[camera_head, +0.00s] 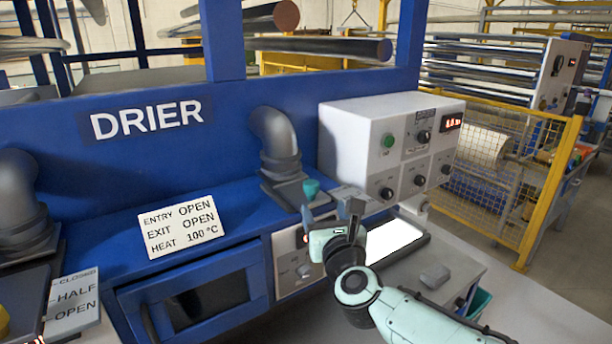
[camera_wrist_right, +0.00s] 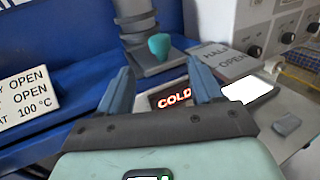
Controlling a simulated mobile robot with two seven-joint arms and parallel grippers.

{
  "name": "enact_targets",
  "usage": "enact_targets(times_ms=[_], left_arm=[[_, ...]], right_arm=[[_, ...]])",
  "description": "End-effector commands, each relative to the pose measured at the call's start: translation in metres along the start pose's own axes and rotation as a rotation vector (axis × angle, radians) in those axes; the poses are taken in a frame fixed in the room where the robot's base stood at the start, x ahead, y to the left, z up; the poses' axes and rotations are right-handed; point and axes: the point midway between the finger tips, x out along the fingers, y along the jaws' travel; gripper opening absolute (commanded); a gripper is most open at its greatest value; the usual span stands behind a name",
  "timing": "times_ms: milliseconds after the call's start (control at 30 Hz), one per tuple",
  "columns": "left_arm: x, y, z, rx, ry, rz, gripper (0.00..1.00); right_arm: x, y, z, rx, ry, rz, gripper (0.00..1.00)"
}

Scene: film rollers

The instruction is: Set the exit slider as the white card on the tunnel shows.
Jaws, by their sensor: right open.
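The white card (camera_head: 180,226) on the blue drier tunnel reads ENTRY OPEN, EXIT OPEN, HEAT 100 °C. The teal slider knob (camera_head: 311,188) stands at the foot of the right grey duct; it also shows in the right wrist view (camera_wrist_right: 159,46). A label plate (camera_wrist_right: 222,60) right of it reads HALF and OPEN, with OPEN nearer me; its exact mark is hard to read off. My right gripper (camera_head: 331,213) is open and empty, just in front of the knob and apart from it. In the wrist view the knob appears between and beyond its fingers (camera_wrist_right: 160,70).
A white control box (camera_head: 385,145) stands right of the duct. A lit display (camera_wrist_right: 174,97) reads COLD. At the left, a plate (camera_head: 73,303) reads CLOSED, HALF, OPEN beside a yellow knob (camera_head: 3,321). A grey block (camera_head: 435,276) lies on the right ledge.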

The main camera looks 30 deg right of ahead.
Motion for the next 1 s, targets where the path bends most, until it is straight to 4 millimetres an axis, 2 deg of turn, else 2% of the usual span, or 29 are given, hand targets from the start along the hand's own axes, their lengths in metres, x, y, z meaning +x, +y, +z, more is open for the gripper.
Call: enact_targets(times_ms=[167,500,700,833,1000], left_arm=[[-0.005,0.002,-0.002,0.0,0.003,0.001,0.65],[-0.033,0.018,-0.017,0.008,0.025,0.008,0.65],[-0.048,0.027,-0.028,0.014,0.04,0.014,0.65],[-0.053,0.03,-0.032,0.016,0.045,0.016,0.65],[-0.054,0.03,-0.033,0.016,0.046,0.016,0.65]], right_arm=[[0.015,0.0,0.003,0.013,-0.003,-0.001,0.65],[0.086,0.0,0.005,0.009,-0.004,-0.001,0.65],[0.118,0.0,0.006,0.008,-0.005,-0.001,0.65],[0.129,0.0,0.004,0.008,-0.004,0.0,0.65],[0.133,0.0,0.002,0.008,-0.003,0.0,0.65]])
